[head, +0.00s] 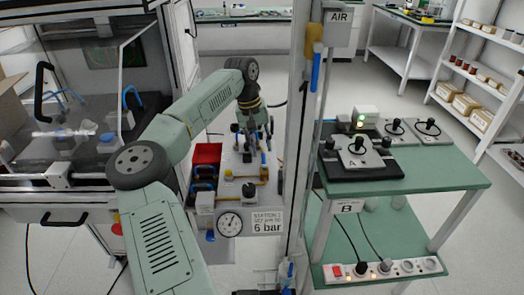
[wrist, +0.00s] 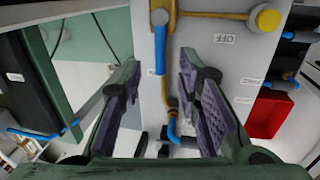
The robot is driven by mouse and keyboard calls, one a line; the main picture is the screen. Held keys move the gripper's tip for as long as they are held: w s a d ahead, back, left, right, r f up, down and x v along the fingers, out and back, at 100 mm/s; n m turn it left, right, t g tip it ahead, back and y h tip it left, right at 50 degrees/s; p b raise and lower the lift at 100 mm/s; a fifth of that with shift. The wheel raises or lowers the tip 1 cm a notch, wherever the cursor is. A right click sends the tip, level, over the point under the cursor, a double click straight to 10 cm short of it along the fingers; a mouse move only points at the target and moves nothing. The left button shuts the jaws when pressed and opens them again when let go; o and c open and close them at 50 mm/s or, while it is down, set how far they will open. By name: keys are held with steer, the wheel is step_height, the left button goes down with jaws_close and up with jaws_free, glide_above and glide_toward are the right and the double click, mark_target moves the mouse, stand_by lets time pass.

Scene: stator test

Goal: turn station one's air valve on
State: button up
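In the wrist view, a blue lever (wrist: 160,57) hangs from a brass-coloured fitting (wrist: 159,18) on a pale panel (wrist: 205,20). An OFF label (wrist: 223,39) is right of the lever. My gripper (wrist: 160,82) is open, with one dark finger on each side of the lever in the picture. I see no contact. In the head view, my gripper (head: 254,132) is over the station one panel, which has a pressure gauge (head: 230,223) and a "6 bar" sign (head: 267,222). My gripper hides part of the panel there.
A post with an AIR sign (head: 339,17) and another blue handle (head: 315,72) stands right of my arm. A red bin (head: 206,154) is left of the panel. A green-topped table (head: 430,172) with joystick boxes is at right. A glass-fronted machine (head: 70,110) is at left.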

step_height(320, 180, up, 9)
steer(key=a, duration=0.1)
steer(key=shift+a, duration=0.4)
